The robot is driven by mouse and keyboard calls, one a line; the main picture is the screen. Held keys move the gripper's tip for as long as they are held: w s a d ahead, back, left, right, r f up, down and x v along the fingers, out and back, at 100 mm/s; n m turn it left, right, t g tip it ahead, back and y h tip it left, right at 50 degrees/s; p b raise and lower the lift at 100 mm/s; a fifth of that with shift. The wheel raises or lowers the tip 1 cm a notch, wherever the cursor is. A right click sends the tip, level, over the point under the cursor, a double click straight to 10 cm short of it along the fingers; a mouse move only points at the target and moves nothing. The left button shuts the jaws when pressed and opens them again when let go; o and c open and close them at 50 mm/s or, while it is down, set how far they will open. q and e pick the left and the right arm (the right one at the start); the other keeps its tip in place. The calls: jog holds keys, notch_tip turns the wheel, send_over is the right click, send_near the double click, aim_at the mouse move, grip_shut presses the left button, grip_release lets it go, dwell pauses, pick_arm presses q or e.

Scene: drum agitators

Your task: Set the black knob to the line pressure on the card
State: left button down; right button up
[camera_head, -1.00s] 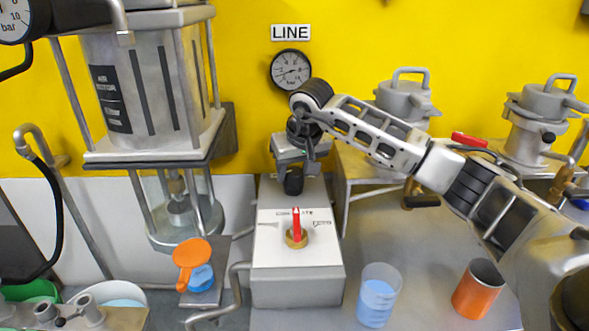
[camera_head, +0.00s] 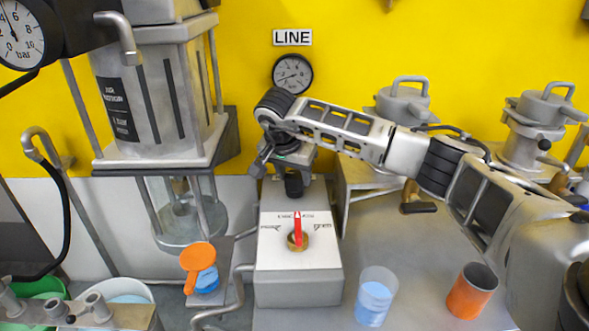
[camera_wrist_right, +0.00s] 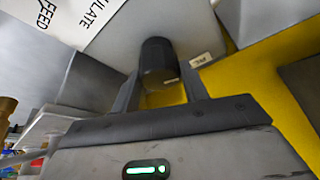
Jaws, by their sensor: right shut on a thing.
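A black plate (camera_head: 116,107) with white print, partly legible as AIR MOTOR, is on the agitator at left. My left gripper is out of view.
The box (camera_head: 299,288) carries a red lever (camera_head: 298,228) pointing up. An orange-handled part (camera_head: 197,257) is at its left. A clear cup (camera_head: 376,295) of blue liquid and an orange cup (camera_head: 472,290) stand at its right. A large bar gauge (camera_head: 20,36) is upper left.

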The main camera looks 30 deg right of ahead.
jog(key=m+g, duration=0.1)
jog(key=m, duration=0.2)
jog(key=shift+w+r+h+p, duration=0.1)
jog(key=shift+w+h+p, duration=0.05)
jog(key=shift+h+p, duration=0.2)
jog(key=m+g, duration=0.1)
jog(key=m, duration=0.1)
jog(key=shift+m+p, duration=0.35)
jog(key=shift+m, duration=0.05)
jog(key=shift+w+m+g, duration=0.1)
jog(key=shift+m+g, duration=0.4)
jog(key=shift+m, duration=0.3)
jog(key=m+g, duration=0.1)
jog(key=m, duration=0.1)
jog(key=shift+m, duration=0.4)
jog(key=m+g, duration=0.1)
jog(key=m, duration=0.1)
jog(key=shift+w+m, duration=0.15)
jog(key=shift+m, duration=0.25)
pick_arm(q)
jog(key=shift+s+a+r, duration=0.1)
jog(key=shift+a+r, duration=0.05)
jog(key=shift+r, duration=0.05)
pick_arm(e)
jog(key=shift+m+y, duration=0.45)
jog(key=shift+m, duration=0.05)
